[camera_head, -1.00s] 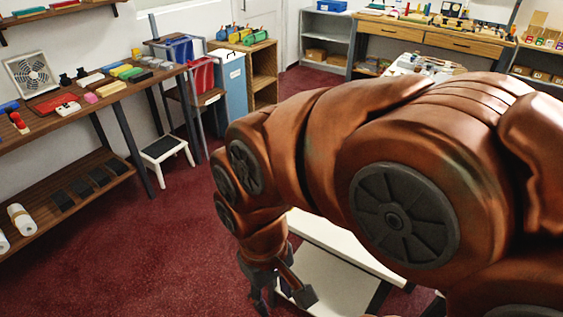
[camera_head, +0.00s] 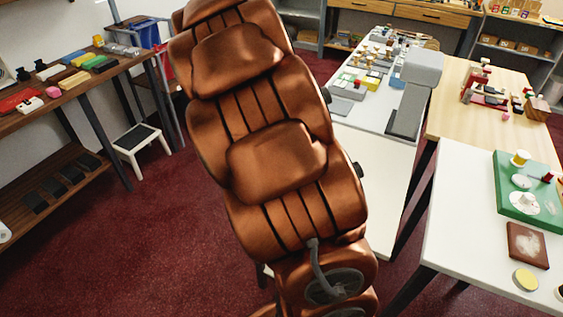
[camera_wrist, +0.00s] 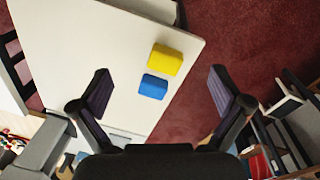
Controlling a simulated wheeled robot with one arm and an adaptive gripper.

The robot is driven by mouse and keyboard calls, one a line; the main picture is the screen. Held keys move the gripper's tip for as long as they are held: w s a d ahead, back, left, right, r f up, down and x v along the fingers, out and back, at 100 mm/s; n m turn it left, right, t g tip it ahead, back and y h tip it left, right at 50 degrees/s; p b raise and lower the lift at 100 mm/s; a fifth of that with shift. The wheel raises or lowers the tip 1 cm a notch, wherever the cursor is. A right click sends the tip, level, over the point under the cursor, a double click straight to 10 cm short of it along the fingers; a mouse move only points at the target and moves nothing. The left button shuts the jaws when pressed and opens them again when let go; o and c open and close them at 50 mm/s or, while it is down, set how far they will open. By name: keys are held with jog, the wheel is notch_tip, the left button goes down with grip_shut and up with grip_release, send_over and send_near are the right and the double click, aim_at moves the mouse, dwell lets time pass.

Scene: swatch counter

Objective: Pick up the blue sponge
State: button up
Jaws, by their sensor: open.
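The blue sponge (camera_wrist: 153,87) is a small block lying on a white table top (camera_wrist: 95,50) in the wrist view. A yellow sponge-like block (camera_wrist: 165,60) lies right beside it, just above it in the picture. My gripper (camera_wrist: 160,92) is open and empty, its two dark fingers spread on either side of the blue sponge in the picture. The height of the fingers above the table cannot be told. In the head view my arm hides the sponge and the gripper.
A white table with a green tray (camera_head: 510,215), a brown block (camera_head: 528,245) and a yellow disc (camera_head: 525,279) stands at right. A wooden table (camera_head: 465,123) with small items is behind. A shelf bench (camera_head: 60,110) lines the left wall, with a step stool (camera_head: 141,145) near it.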

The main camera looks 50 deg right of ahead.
jog(key=w+d+f+m, duration=0.1)
jog(key=w+d+f, duration=0.1)
jog(key=d, duration=0.4)
jog(key=w+d+f+m, duration=0.2)
jog(key=w+d+f, duration=0.1)
jog(key=d+f, duration=0.1)
jog(key=w+d+f+m, duration=0.1)
jog(key=w+d+f, duration=0.2)
jog(key=d, duration=0.4)
jog(key=shift+d+f+t+y+p, duration=0.3)
jog(key=shift+d+f+t+p, duration=0.1)
jog(key=shift+f, duration=0.2)
jog(key=shift+d+f+p, duration=0.1)
jog(key=shift+f+p, duration=0.2)
jog(key=shift+f, duration=0.5)
jog(key=f+p, duration=0.1)
jog(key=f, duration=0.2)
jog(key=f+p, duration=0.1)
jog(key=f, duration=0.1)
jog(key=shift+a+p, duration=0.3)
jog(key=shift+f, duration=0.75)
jog(key=c, duration=0.8)
